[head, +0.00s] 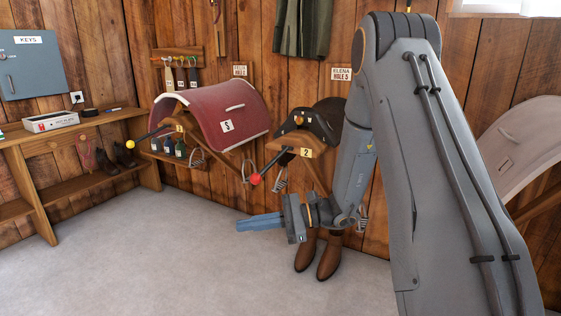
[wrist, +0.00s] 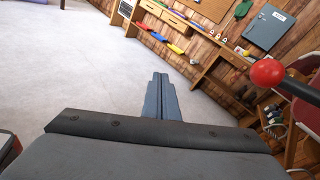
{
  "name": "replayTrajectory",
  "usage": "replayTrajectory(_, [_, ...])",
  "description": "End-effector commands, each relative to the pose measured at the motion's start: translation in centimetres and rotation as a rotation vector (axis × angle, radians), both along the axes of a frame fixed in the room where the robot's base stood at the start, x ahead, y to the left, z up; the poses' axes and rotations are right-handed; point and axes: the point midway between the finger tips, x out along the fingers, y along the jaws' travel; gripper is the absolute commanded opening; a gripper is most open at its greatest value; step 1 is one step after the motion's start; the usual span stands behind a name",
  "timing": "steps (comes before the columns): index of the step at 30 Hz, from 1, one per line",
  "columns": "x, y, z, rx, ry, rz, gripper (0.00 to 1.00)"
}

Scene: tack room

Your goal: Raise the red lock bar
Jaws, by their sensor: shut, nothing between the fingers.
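The red lock bar is a dark rod with a red ball knob (head: 256,178), sticking out to the left and downward from wooden saddle rack 2 (head: 306,153). The knob (wrist: 267,73) also shows at the right of the wrist view, with its dark rod leading to the right edge. My gripper (head: 240,225) has blue fingers, which are shut and empty. In the head view it points left, below the red knob and apart from it. In the wrist view the fingertips (wrist: 160,77) are left of the knob.
A similar bar with a yellow knob (head: 131,143) projects from rack 1, under a red saddle pad (head: 222,112). Brown boots (head: 318,258) stand beneath rack 2, near my arm. A wooden bench (head: 42,150) lines the left wall. The grey floor (head: 150,260) is clear in front.

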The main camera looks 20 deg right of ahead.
Motion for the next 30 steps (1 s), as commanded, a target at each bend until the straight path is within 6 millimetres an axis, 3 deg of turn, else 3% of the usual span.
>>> replayTrajectory(1, [0.7, -2.1, 1.0, 0.029, 0.012, -0.065, 0.00])
replayTrajectory(9, [3.8, -12.7, 2.9, 0.171, 0.030, -0.374, 0.00])
replayTrajectory(15, [4.5, -18.0, 3.3, 0.232, 0.027, -0.517, 0.00])
replayTrajectory(21, [4.6, -19.7, 3.2, 0.251, 0.024, -0.561, 0.00])
replayTrajectory(30, [4.6, -19.6, 3.2, 0.251, 0.024, -0.560, 0.00])
